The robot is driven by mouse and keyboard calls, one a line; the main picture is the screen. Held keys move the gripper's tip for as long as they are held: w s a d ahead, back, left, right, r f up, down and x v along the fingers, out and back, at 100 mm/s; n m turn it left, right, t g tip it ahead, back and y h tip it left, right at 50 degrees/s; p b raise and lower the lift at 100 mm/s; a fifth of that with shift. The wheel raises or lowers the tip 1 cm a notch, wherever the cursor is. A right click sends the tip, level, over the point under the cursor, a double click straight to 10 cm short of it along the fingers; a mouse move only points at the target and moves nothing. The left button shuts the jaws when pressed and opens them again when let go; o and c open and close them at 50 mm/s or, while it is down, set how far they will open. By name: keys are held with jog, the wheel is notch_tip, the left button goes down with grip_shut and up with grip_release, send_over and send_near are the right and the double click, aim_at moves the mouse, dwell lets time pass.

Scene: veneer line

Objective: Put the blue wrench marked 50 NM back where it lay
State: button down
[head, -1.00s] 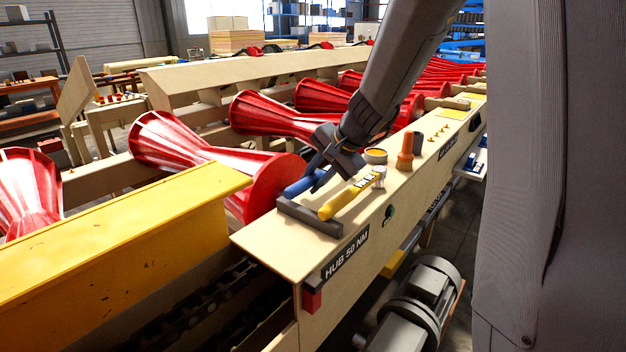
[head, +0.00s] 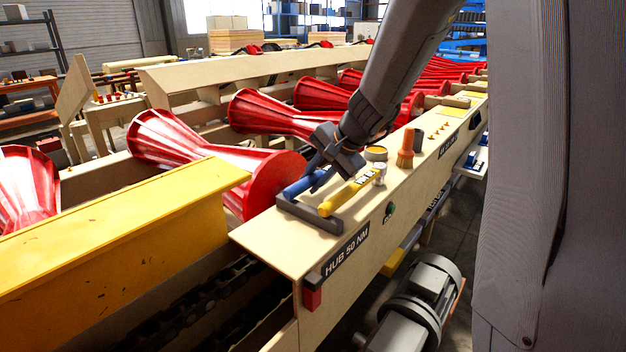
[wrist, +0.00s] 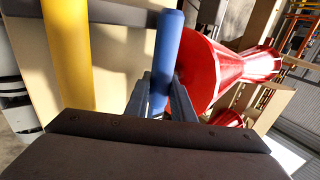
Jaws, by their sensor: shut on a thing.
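The blue wrench (head: 302,187) is in my gripper (head: 314,181), its handle above the left part of the dark rack (head: 311,216) on the ledge. In the wrist view the blue handle (wrist: 168,50) stands between the two fingers (wrist: 163,97), and its end overlaps the dark rack bar (wrist: 115,12). I cannot tell whether the handle touches the rack. A yellow wrench (head: 350,193) lies to its right on the rack, apart from it; it also shows in the wrist view (wrist: 68,55). The marking on the blue wrench is not readable.
A red roller (head: 270,185) stands close left of my gripper. An orange-brown object (head: 405,150) and a round tin (head: 376,154) stand behind on the ledge. The ledge's near end (head: 275,240) is bare.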

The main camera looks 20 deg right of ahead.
jog(key=shift+f, duration=0.1)
dwell(0.3)
jog(key=c, duration=1.4)
grip_release()
jog(key=shift+c, duration=0.2)
jog(key=shift+f, duration=0.1)
jog(key=shift+r+p, duration=3.2)
jog(key=shift+r, duration=0.9)
